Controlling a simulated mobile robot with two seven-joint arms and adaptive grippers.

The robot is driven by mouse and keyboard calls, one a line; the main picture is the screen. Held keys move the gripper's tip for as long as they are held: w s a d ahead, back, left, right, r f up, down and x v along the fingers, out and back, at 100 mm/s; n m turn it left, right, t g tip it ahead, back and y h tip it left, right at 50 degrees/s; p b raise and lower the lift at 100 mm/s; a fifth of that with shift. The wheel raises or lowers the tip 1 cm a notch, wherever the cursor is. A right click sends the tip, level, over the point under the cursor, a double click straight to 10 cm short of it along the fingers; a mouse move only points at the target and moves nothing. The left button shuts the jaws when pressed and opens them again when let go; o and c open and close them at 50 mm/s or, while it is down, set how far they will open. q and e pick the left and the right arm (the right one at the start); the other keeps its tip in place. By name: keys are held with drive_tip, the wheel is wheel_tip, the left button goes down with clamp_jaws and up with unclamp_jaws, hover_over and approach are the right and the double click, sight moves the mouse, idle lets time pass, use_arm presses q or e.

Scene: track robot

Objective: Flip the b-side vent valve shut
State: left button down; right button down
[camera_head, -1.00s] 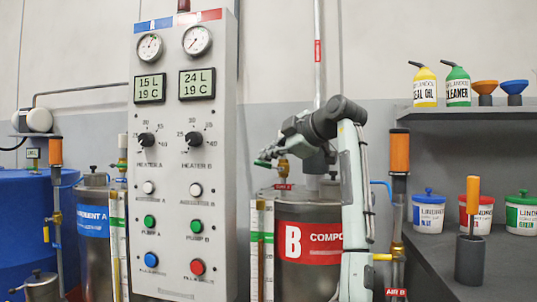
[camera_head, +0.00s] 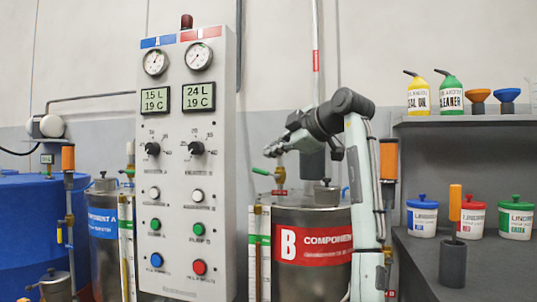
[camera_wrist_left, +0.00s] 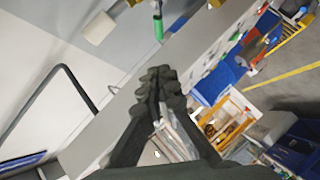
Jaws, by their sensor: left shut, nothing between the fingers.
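The b-side vent valve is a brass valve (camera_head: 280,173) with a red tag, standing on top of the steel drum marked B (camera_head: 290,222). Its green lever (camera_head: 262,171) sticks out to the left, close to level. My left gripper (camera_head: 270,151) is just above the lever in the head view, with a small gap between them. It is shut and empty. In the left wrist view the dark fingers (camera_wrist_left: 160,78) are together, and a green bar (camera_wrist_left: 157,28) that may be the lever shows beyond their tips. My right gripper is not in view.
The tall control panel (camera_head: 187,240) stands close left of the valve. A level gauge (camera_head: 263,240) stands before the drum, and a lidded fitting (camera_head: 327,194) is right of the valve. Shelves (camera_head: 470,121) with bottles, funnels and tubs are at the right.

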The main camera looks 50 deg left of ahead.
use_arm(q)
drive_tip(key=f+v, duration=0.1)
drive_tip(key=v, duration=0.5)
drive_tip(key=shift+d, duration=0.3)
drive_tip(key=shift+w, duration=0.1)
